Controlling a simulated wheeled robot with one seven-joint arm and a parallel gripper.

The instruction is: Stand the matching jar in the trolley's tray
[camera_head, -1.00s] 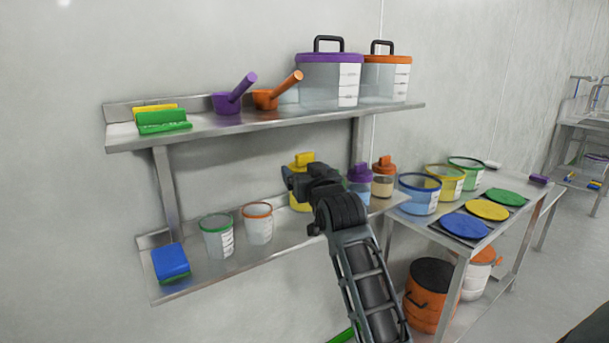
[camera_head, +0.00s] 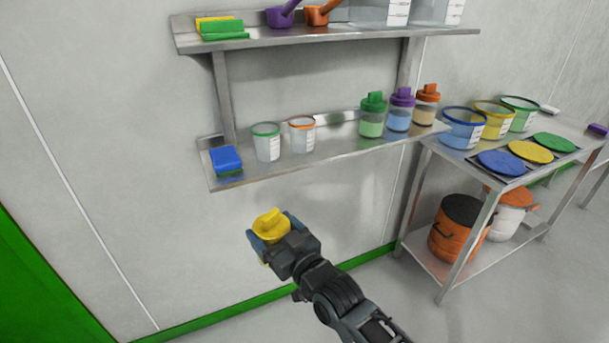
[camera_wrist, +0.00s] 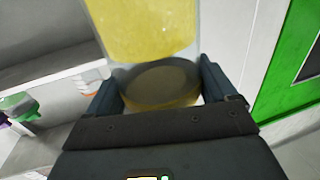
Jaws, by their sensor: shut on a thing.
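My gripper (camera_head: 268,240) is shut on a jar with a yellow lid (camera_head: 270,224). It holds the jar in the air, in front of the wall and below the lower shelf. In the wrist view the clear jar with yellow contents (camera_wrist: 155,30) sits between the two fingers (camera_wrist: 160,92). In the head view the gripper hides most of its body. Three similar jars stand on the lower shelf: one with a green lid (camera_head: 373,116), one with a purple lid (camera_head: 399,110) and one with an orange lid (camera_head: 427,104). I see no trolley or tray.
The lower wall shelf (camera_head: 330,152) also bears a blue sponge (camera_head: 226,160) and two clear beakers, green-rimmed (camera_head: 267,144) and orange-rimmed (camera_head: 302,135). A steel table (camera_head: 440,150) with tubs and lids stands right. Open space surrounds my gripper.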

